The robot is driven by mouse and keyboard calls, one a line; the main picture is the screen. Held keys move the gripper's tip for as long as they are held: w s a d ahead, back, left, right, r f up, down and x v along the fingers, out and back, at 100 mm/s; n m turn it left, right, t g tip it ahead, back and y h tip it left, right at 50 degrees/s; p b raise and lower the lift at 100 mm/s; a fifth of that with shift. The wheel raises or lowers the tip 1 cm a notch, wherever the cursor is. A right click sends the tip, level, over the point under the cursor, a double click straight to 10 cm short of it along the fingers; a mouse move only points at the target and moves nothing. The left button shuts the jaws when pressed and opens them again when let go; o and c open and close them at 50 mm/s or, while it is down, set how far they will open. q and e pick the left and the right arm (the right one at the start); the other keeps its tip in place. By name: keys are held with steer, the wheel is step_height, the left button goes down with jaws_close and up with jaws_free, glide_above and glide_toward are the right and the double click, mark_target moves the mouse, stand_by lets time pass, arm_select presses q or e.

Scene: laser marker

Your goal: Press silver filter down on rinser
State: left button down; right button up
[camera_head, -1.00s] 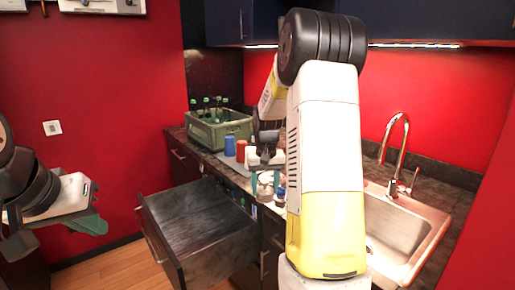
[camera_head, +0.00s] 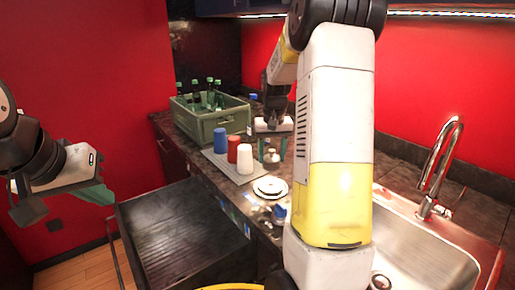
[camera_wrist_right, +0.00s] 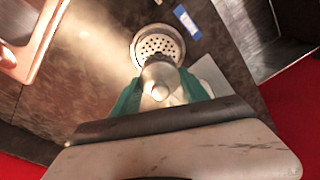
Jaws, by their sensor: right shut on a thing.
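My right gripper (camera_head: 273,152) is shut on a small silver piece (camera_head: 271,156), which looks like the silver filter, above the counter. In the right wrist view the silver filter (camera_wrist_right: 160,80) sits between my green fingertips (camera_wrist_right: 160,92). The rinser (camera_wrist_right: 158,42) is a round plate with a perforated centre. It lies just beyond the filter in that view, and their gap is unclear. In the head view the pale disc of the rinser (camera_head: 270,187) lies nearer to me than the gripper. My left gripper (camera_head: 70,200) hangs at the left, away from the counter; its finger opening is unclear.
Blue (camera_head: 220,140), red (camera_head: 233,149) and white (camera_head: 245,158) cups stand on a grey tray (camera_head: 222,167). A green crate (camera_head: 218,120) with bottles is behind. An open drawer (camera_head: 185,240) juts out in front. A sink (camera_head: 425,250) with a tap (camera_head: 440,165) is right.

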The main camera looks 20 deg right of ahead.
steer(key=shift+f, duration=3.35)
steer(key=shift+s+f, duration=0.1)
steer(key=shift+f, duration=0.6)
steer(key=shift+r, duration=4.55)
